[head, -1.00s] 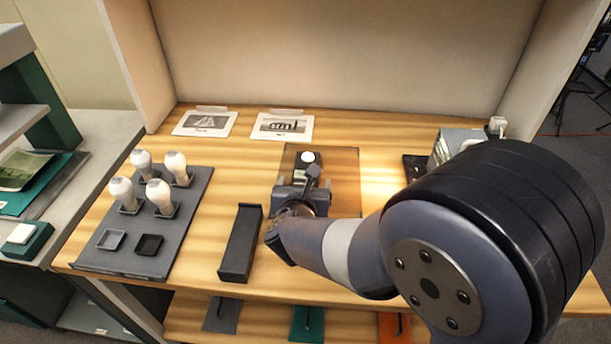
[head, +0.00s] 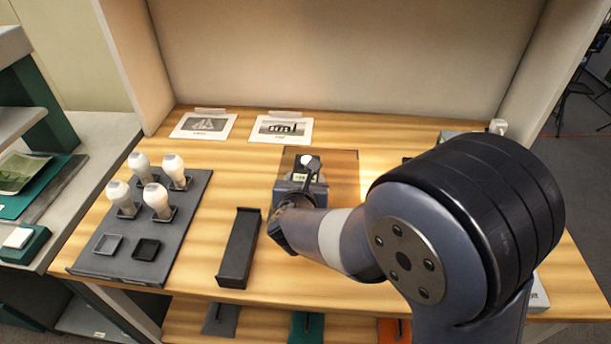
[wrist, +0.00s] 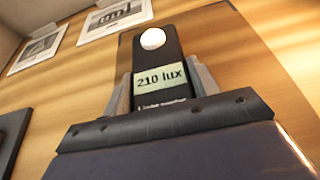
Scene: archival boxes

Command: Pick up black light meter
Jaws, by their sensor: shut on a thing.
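The black light meter (wrist: 166,62) has a white dome on top and a display that reads "210 lux". In the head view its white dome (head: 307,160) shows over the brown mat, with the rest partly covered by my gripper. My gripper (wrist: 162,84) is shut on the meter, with one grey finger on each side of it. In the head view my gripper (head: 304,178) is over the brown mat (head: 342,170). I cannot tell how far the meter is above the mat.
A grey tray (head: 187,222) with several white bulbs stands at the left. A long dark holder (head: 240,247) lies left of my arm. Two printed pictures, a sailboat card (head: 203,125) and a second card (head: 281,130), lie at the back.

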